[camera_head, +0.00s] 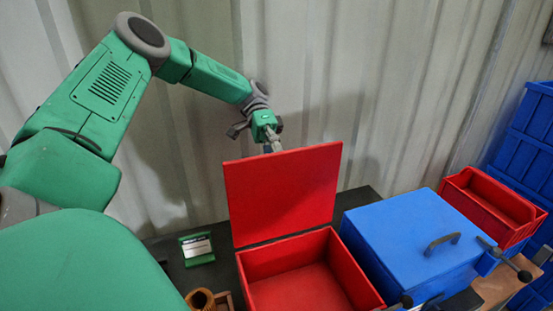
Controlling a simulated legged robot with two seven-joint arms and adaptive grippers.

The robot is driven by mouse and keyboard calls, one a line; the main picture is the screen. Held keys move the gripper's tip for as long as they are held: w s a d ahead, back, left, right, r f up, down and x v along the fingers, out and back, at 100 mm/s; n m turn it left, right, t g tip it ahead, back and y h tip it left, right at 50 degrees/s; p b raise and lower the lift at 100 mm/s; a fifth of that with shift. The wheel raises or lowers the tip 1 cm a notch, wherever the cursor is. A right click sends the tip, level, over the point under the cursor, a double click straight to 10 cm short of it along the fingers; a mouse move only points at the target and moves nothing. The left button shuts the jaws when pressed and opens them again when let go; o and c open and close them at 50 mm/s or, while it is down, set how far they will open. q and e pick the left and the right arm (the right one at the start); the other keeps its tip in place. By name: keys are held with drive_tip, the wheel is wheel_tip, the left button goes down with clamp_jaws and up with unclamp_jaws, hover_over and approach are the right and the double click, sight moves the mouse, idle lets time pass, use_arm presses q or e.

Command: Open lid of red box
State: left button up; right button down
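The red box (250,266) stands on a dark surface at the bottom centre. Its red lid (282,193) is up, standing nearly upright along the back edge, and the box's inside shows empty. My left arm comes in from the left and reaches over behind the lid. My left gripper (271,140) is at the lid's top edge on its far side. The lid hides its fingertips, so I cannot tell whether it touches or grips the lid. My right gripper is not clearly in view.
A closed blue box (400,232) with a dark handle (442,243) stands close on the right. Beyond it are a red bin (491,207) and stacked blue crates (531,150). A green label stand (197,248) and a brown cylindrical item (200,299) are left. A corrugated wall is behind.

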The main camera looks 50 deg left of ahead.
use_arm(q)
drive_tip(key=shift+s+d+f, duration=0.1)
drive_tip(key=shift+s+f, duration=0.05)
wheel_tip(320, 180, up, 10)
idle(1.0)
drive_tip(key=shift+w, duration=0.2)
